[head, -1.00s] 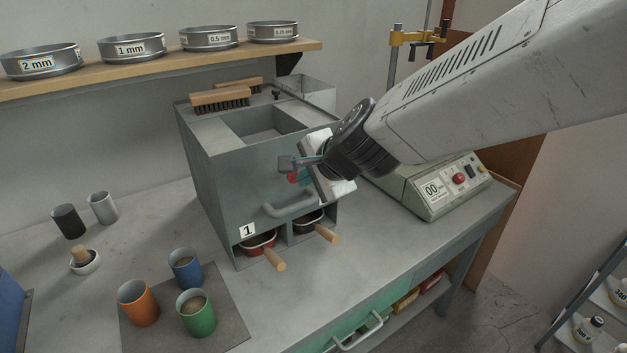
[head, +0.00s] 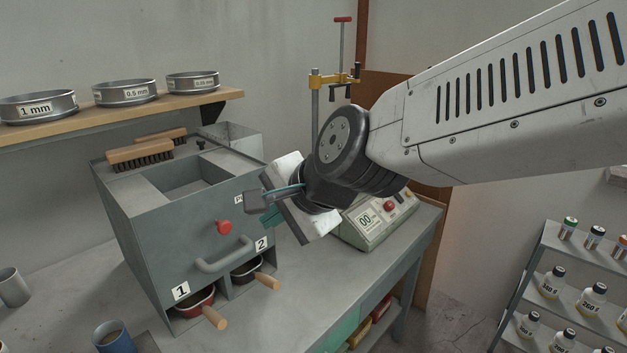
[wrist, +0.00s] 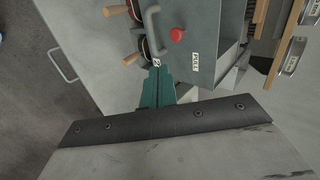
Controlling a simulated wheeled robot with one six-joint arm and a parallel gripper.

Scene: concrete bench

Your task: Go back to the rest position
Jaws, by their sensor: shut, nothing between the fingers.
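My gripper (head: 268,207) is shut and empty, raised in front of the right side of the grey box-shaped riffle splitter (head: 140,235) in the head view. My arm comes in from the upper right. In the wrist view the teal fingers (wrist: 156,88) lie together, with the splitter (wrist: 195,45) beyond them. The splitter has a red knob (head: 224,227), a grey handle (head: 224,256), and two pans below with wooden handles, a red pan (head: 195,303) under label 1 and a dark pan (head: 246,271) under label 2.
A shelf (head: 60,126) with labelled sieves is at the upper left. A pale green instrument (head: 370,232) stands behind my gripper. A clamp stand (head: 336,80) rises behind it. A blue cup (head: 113,338) is at the lower left. A bottle rack (head: 570,285) stands at the right.

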